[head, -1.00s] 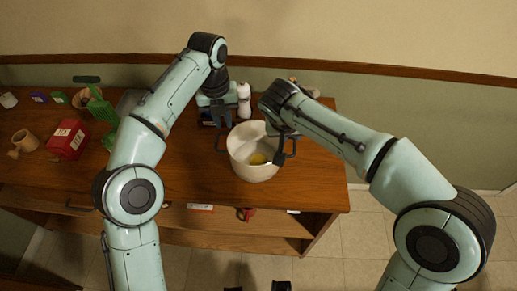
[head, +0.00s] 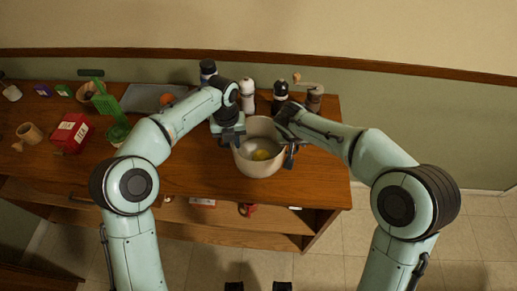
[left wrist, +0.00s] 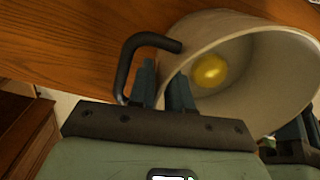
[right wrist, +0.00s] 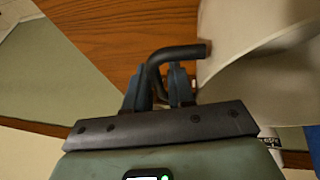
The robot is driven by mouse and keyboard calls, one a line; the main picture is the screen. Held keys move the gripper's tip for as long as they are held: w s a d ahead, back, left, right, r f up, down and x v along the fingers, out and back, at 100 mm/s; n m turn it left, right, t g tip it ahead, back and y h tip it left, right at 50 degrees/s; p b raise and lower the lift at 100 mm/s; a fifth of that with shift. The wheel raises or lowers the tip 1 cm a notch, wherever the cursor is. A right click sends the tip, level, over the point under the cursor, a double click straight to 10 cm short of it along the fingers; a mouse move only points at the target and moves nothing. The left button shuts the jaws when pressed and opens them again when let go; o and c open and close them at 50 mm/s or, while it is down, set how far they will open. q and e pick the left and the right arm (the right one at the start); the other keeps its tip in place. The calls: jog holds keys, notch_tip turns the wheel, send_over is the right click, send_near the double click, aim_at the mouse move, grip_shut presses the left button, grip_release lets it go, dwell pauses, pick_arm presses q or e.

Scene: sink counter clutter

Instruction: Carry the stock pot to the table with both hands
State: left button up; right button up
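The pale stock pot (head: 244,162) stands near the right end of the wooden counter, with a yellow round thing (head: 261,155) inside. My left gripper (head: 234,143) is at its left side. In the left wrist view its fingers (left wrist: 164,88) straddle the pot's wall, close together, one inside the rim and one between the wall and the dark handle (left wrist: 123,72). My right gripper (head: 289,157) is at the pot's right side. In the right wrist view its fingers (right wrist: 157,90) are close on both sides of the other dark handle (right wrist: 178,52).
Behind the pot stand a white bottle (head: 248,96), a dark bottle (head: 281,92) and a grinder (head: 314,97). Bare counter lies front left; floor is open right.

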pick_arm(q)
jog(key=shift+f, duration=0.5)
pick_arm(e)
jog(key=shift+w+d+f, duration=0.1)
jog(key=shift+w+f, duration=0.1)
jog(key=shift+f, duration=0.3)
pick_arm(q)
grip_shut()
pick_arm(e)
grip_shut()
pick_arm(q)
jog(key=shift+r, duration=0.1)
pick_arm(e)
jog(key=shift+r, duration=0.15)
